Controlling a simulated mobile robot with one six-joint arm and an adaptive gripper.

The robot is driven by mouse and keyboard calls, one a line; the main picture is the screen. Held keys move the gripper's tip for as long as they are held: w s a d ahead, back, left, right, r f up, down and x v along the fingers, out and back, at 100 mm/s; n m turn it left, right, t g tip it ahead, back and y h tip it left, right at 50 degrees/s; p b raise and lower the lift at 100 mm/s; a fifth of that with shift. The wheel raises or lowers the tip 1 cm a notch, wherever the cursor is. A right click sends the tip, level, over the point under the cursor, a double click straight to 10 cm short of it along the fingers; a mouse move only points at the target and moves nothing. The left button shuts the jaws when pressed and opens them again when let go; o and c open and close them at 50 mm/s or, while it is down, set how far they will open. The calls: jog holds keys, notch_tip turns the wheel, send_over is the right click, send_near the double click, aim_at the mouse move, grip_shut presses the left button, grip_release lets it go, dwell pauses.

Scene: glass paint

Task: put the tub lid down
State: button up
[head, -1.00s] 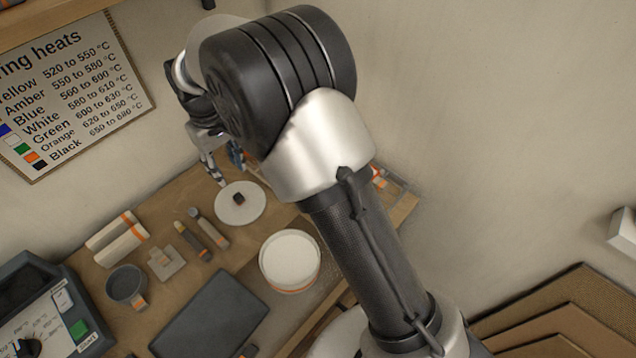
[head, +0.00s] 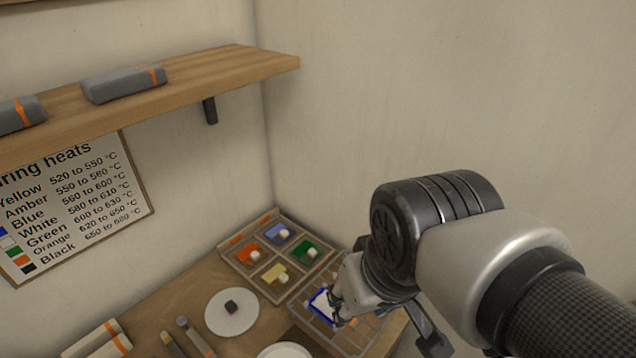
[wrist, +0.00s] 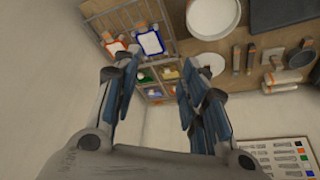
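The tub lid (head: 231,313) is a flat white disc with a dark square knob. It lies knob up on the wooden table, beside the compartment tray. It also shows in the wrist view (wrist: 210,64), beyond my right finger. The white tub (head: 283,351) stands open nearer the front, cut off by the bottom edge; the wrist view shows its round top (wrist: 212,17). My gripper (wrist: 157,75) is open, with nothing between its blue-padded fingers. In the head view my gripper (head: 338,302) is right of the lid, over the wire rack, clear of the lid.
A wire rack (head: 299,312) holds a blue-edged panel (head: 322,304) and an orange-edged panel (wrist: 116,45). A wooden tray (head: 235,247) holds orange, blue, yellow and green compartments. Tools (head: 194,337) lie left of the lid. A shelf (head: 230,72) runs above; walls close the corner.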

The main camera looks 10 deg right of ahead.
jog(key=shift+m+t, duration=0.3)
jog(key=shift+m, duration=0.2)
jog(key=s, duration=0.1)
jog(key=s+d+f, duration=0.1)
jog(key=s, duration=0.2)
jog(key=shift+d+f, duration=0.25)
jog(key=shift+f, duration=0.05)
jog(key=shift+f, duration=0.1)
jog(key=shift+f+b, duration=0.6)
jog(key=shift+b, duration=0.1)
